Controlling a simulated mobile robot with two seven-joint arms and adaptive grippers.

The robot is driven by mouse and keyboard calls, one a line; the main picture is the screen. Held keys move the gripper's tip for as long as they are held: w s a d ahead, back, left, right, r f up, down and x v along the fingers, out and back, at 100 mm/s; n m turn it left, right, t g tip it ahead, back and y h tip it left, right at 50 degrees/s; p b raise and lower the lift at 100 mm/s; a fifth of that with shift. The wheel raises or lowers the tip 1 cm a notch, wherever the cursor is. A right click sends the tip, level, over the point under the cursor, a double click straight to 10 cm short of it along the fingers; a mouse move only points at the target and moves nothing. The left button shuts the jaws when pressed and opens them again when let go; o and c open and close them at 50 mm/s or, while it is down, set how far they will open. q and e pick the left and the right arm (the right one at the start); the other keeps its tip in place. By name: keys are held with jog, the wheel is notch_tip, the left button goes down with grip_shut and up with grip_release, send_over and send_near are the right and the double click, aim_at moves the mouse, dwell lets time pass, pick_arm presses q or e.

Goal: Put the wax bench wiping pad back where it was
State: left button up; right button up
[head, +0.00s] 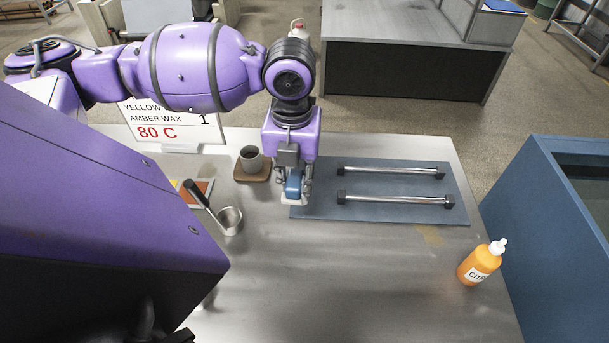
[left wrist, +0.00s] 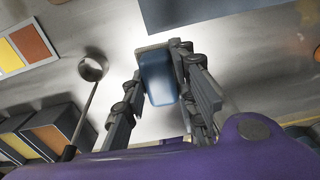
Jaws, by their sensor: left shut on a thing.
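The wiping pad (head: 293,187) has a blue block-like handle and a pale underside. My left gripper (head: 296,182) points down and is shut on it. The pad is by the left edge of the blue-grey mat (head: 325,212), its pale lower edge close to the bench top. I cannot tell whether it touches the surface. In the left wrist view the pad's blue body (left wrist: 157,78) sits between the two fingers (left wrist: 160,62). My right gripper is not in view.
Two metal bars (head: 390,171) with dark end blocks lie on the mat. A dark cup (head: 251,159) on a brown coaster, a ladle (head: 230,218) and colour cards (head: 205,185) are left of the gripper. An orange bottle (head: 478,264) stands right. The front bench is mostly clear.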

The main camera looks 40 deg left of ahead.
pick_arm(q)
jog(key=shift+n, duration=0.3)
jog(key=w+a+f, duration=0.1)
jog(key=w+f, duration=0.2)
jog(key=w, duration=0.1)
jog(key=w+a+f, duration=0.2)
jog(key=w+f, duration=0.1)
jog(key=w, duration=0.1)
jog(key=w+a+f+b, duration=0.1)
jog(key=w+f, duration=0.2)
jog(key=w, duration=0.1)
jog(key=shift+w+a+f, duration=0.15)
jog(key=shift+w, duration=0.05)
jog(key=shift+w+f, duration=0.2)
jog(key=shift+f, duration=1.75)
jog(key=o, duration=0.7)
jog(key=shift+f, duration=0.1)
jog(key=o, duration=0.4)
jog(key=shift+a, duration=0.1)
jog(key=shift+o, duration=0.2)
